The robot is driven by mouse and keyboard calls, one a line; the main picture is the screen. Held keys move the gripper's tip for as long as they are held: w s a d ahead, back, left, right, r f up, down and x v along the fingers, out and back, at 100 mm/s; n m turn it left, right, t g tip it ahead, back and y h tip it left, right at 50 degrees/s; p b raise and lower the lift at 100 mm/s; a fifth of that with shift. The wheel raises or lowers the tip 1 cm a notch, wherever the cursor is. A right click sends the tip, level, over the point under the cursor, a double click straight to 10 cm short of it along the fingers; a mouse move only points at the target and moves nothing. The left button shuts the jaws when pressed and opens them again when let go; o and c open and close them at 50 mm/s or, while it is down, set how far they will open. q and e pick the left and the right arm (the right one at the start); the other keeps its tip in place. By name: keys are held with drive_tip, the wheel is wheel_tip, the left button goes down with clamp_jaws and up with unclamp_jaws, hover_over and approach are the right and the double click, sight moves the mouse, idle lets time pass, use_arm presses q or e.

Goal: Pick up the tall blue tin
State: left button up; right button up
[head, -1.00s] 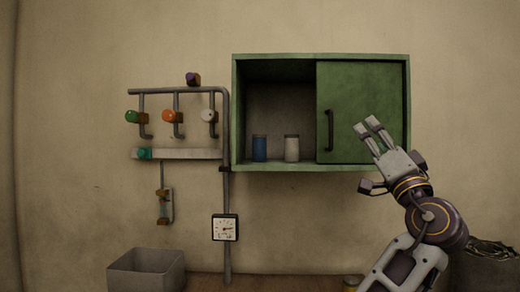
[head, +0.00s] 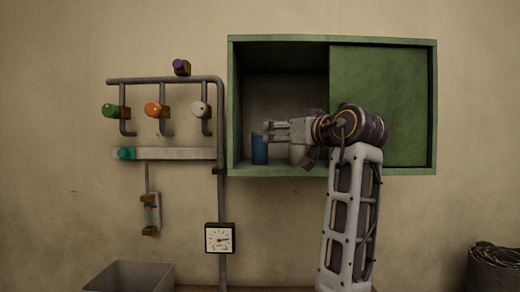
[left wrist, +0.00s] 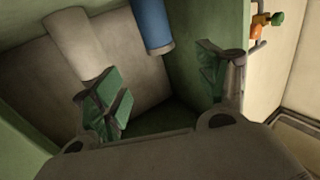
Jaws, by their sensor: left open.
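The blue tin (head: 259,152) stands upright on the floor of the green cabinet's open left half. It also shows in the left wrist view (left wrist: 153,24) at the top. My left gripper (head: 268,131) points left into the cabinet opening, close to the top of the blue tin in the head view. Its green-padded fingers (left wrist: 160,88) are apart with nothing between them; the blue tin lies beyond them. Whether a finger touches the tin cannot be told. A pale tin (head: 297,156) stands right of the blue one, partly hidden by my gripper. My right gripper is not in view.
The green cabinet (head: 233,110) has its sliding door (head: 385,75) over the right half. Pipes with coloured knobs (head: 155,110) and a gauge (head: 219,238) are on the wall to the left. A grey bin (head: 130,277) stands low at left, a dark basket (head: 495,268) at right.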

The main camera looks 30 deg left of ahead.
sight(260, 148)
use_arm(q)
drive_tip(key=shift+s+d+r, duration=0.1)
drive_tip(key=shift+p+x, duration=1)
drive_tip(key=shift+x, duration=3.4)
drive_tip(key=shift+r+p+x, duration=0.1)
drive_tip(key=shift+p+x, duration=0.35)
drive_tip(key=shift+x, duration=0.45)
drive_tip(key=shift+r+p+x, duration=0.15)
drive_tip(key=shift+p+x, duration=0.3)
drive_tip(key=shift+x, duration=1.25)
drive_tip(key=shift+d+f, duration=0.1)
clamp_jaws()
